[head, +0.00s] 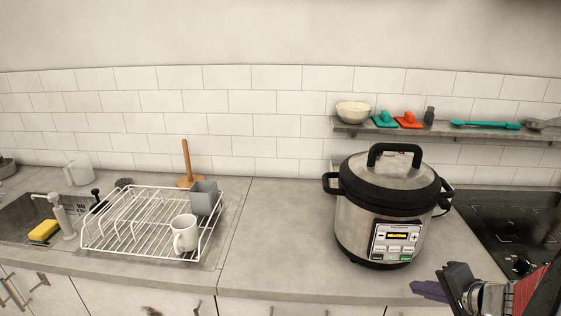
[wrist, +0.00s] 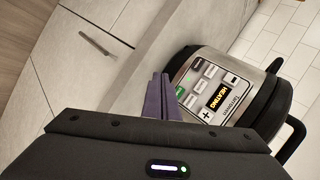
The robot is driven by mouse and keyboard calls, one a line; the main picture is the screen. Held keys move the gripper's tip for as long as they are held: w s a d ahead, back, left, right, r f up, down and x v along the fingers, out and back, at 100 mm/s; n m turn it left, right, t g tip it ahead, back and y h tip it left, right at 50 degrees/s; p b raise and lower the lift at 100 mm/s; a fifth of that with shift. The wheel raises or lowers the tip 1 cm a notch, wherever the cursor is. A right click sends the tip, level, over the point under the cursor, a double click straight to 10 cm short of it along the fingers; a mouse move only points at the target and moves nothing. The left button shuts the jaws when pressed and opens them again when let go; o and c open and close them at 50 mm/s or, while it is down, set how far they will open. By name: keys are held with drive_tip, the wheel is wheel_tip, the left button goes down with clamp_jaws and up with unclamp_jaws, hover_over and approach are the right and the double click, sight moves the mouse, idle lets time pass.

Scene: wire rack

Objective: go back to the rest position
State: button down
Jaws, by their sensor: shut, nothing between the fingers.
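My gripper (head: 428,291) is at the lower right of the head view, in front of the counter's front edge and below the cooker's panel. Its purple fingers are together with nothing between them; they also show in the wrist view (wrist: 158,97). A steel and black multicooker (head: 385,205) stands on the counter, lid on, handle up. Its lit display reads "HEATING" in the wrist view (wrist: 219,97). The fingers overlap the panel's edge in the wrist view; I cannot tell the exact gap there, but in the head view they appear apart from it.
A white wire rack (head: 130,237) holds a white mug (head: 185,233) and a grey cup (head: 204,198) at left. A sink (head: 22,218) is beyond it. A black cooktop (head: 510,225) lies right of the cooker. A wall shelf (head: 450,131) hangs above. The counter (head: 275,240) between rack and cooker is clear.

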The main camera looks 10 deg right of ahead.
drive_tip(key=s+a+r+n+g, duration=0.1)
drive_tip(key=s+a+r+n, duration=0.1)
drive_tip(key=a, duration=0.7)
drive_tip(key=s+a+r+n+g, duration=0.1)
drive_tip(key=s+a+r+n, duration=0.1)
drive_tip(key=a+n, duration=0.5)
drive_tip(key=s+a+r+n+g+h, duration=0.1)
drive_tip(key=s+a+r+n+g, duration=0.1)
drive_tip(key=a, duration=0.9)
drive_tip(key=shift+s+r+n, duration=0.55)
drive_tip(key=shift+r+n, duration=0.75)
drive_tip(key=shift+n, duration=0.3)
